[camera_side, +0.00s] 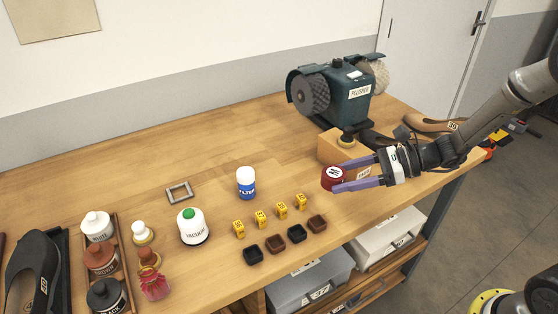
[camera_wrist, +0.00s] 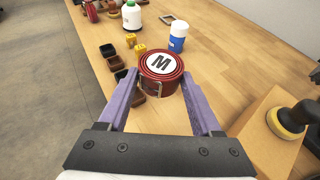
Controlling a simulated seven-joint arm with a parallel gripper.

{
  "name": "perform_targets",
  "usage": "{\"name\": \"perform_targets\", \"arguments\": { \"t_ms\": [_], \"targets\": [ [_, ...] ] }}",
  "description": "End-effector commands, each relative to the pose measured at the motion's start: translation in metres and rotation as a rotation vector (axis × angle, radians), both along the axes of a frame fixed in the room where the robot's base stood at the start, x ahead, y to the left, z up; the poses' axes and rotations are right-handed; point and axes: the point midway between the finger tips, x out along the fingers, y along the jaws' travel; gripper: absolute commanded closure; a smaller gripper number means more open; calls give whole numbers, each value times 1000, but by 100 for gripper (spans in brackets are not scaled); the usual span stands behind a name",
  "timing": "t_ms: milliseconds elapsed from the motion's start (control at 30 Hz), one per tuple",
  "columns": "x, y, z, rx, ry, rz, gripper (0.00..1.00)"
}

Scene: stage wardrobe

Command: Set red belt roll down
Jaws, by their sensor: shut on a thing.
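The red belt roll (camera_side: 332,178) is a coiled dark red band with a white disc marked M on its top. My gripper (camera_side: 352,174), with purple fingers, is shut on it near the front right of the wooden workbench (camera_side: 130,176). In the wrist view the roll (camera_wrist: 161,84) sits upright between the two fingertips (camera_wrist: 158,88), with a metal buckle on its near side. I cannot tell whether its underside touches the bench, because its lower edge blends with the wood.
A cardboard box (camera_side: 335,148) stands just behind the roll, with a polisher (camera_side: 345,98) farther back. Small dark trays (camera_side: 275,243) and yellow tags (camera_side: 261,220) lie to the left. A blue-and-white filter bottle (camera_side: 246,184) stands left. Bare wood lies between bottle and box.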

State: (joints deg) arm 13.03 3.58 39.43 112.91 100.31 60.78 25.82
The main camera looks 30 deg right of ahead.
Motion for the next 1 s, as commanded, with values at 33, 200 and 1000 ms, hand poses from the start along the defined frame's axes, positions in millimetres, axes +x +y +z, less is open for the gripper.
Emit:
{"name": "perform_targets", "arguments": {
  "t_ms": [33,200,1000],
  "targets": [
    [-7,9,-5,1,2,89,100],
    [-39,34,-19,3,2,412,100],
    [-138,-19,-75,2,0,2221,100]
  ]
}}
